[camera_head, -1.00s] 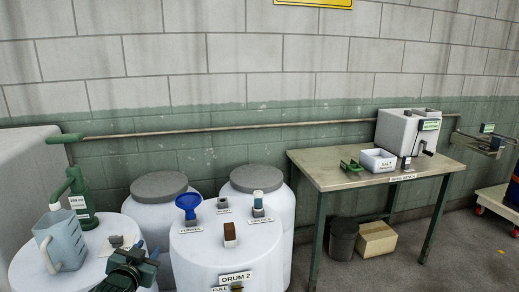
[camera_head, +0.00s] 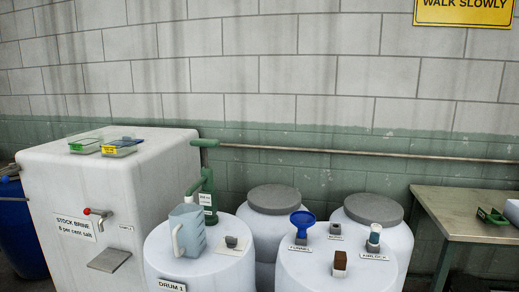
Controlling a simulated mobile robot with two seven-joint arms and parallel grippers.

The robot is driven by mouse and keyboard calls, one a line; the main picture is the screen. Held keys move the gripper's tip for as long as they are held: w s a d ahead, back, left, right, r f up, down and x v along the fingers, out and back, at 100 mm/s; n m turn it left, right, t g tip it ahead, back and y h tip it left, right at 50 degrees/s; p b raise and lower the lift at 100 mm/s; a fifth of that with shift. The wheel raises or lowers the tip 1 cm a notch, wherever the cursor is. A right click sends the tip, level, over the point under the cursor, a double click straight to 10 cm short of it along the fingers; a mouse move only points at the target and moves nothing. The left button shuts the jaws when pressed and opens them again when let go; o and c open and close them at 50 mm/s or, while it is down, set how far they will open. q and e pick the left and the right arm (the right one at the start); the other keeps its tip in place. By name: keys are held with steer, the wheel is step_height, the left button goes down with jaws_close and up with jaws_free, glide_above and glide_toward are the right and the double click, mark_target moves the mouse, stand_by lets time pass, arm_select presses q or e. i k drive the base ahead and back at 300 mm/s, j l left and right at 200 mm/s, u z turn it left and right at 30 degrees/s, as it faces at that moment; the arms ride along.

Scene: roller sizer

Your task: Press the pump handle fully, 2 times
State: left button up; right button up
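The green hand pump (camera_head: 208,180) stands upright at the back of the white drum labelled DRUM 1 (camera_head: 160,262). Its handle (camera_head: 205,143) is a green crossbar at the top, raised well above the pump body. A small label sits on the pump body. The translucent jug (camera_head: 188,231) stands in front of the pump and hides part of its lower left side. Neither of my grippers is in view.
A large white stock brine tank (camera_head: 55,175) with a red-handled tap (camera_head: 96,213) stands left of the pump. A second drum to the right holds a blue funnel (camera_head: 302,220) and a brown block (camera_head: 340,262). A table (camera_head: 440,220) stands at far right.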

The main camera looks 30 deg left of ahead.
mark_target(205, 143)
steer(key=u, duration=1.4)
